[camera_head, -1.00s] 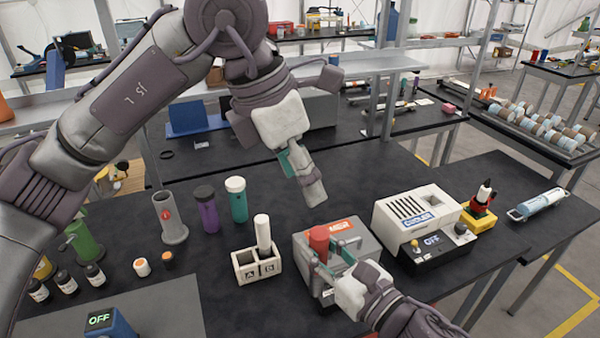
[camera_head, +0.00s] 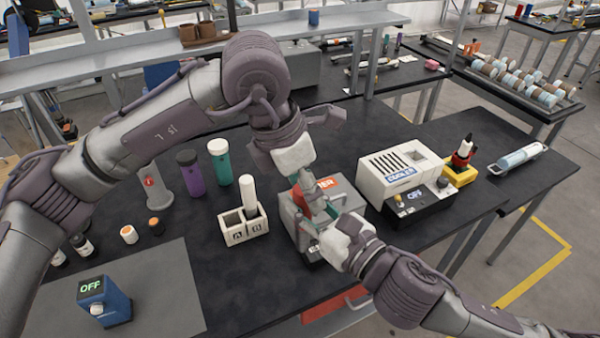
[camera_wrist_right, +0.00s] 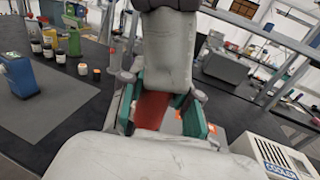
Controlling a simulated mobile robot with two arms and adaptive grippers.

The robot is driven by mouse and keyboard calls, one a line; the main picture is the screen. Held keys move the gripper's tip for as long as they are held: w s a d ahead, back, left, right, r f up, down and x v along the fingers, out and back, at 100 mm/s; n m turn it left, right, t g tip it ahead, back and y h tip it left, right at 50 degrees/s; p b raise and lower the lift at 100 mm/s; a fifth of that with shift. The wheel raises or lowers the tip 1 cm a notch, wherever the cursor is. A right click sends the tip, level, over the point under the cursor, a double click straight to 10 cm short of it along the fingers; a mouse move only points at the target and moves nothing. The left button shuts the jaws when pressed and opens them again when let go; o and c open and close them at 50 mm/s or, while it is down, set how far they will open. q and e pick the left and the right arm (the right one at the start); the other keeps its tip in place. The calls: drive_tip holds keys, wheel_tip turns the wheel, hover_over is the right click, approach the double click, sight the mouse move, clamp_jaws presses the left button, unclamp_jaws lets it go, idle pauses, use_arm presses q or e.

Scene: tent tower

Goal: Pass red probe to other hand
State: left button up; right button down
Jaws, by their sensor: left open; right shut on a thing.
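The red probe (camera_head: 298,200) is mostly hidden between my two grippers in the head view. In the right wrist view its red body (camera_wrist_right: 152,110) sits between the green pads of my right gripper (camera_wrist_right: 160,118), which is shut on it. In the head view my right gripper (camera_head: 318,212) is above the grey heater (camera_head: 290,228). My left gripper (camera_head: 303,182) is open and comes down from above, right at the probe. It also shows close in the right wrist view (camera_wrist_right: 165,85). I cannot tell whether its fingers touch the probe.
A white A/B holder (camera_head: 232,232) with a white probe (camera_head: 248,195) in slot B stands left of the heater. The cooler (camera_head: 385,178) is close on the right. Purple (camera_head: 190,173) and teal (camera_head: 221,162) bottles stand behind the holder. A blue OFF device (camera_head: 105,303) is front left.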

use_arm(q)
drive_tip(key=shift+c, duration=0.3)
clamp_jaws()
use_arm(e)
drive_tip(key=c, duration=0.7)
unclamp_jaws()
drive_tip(key=shift+c, duration=0.2)
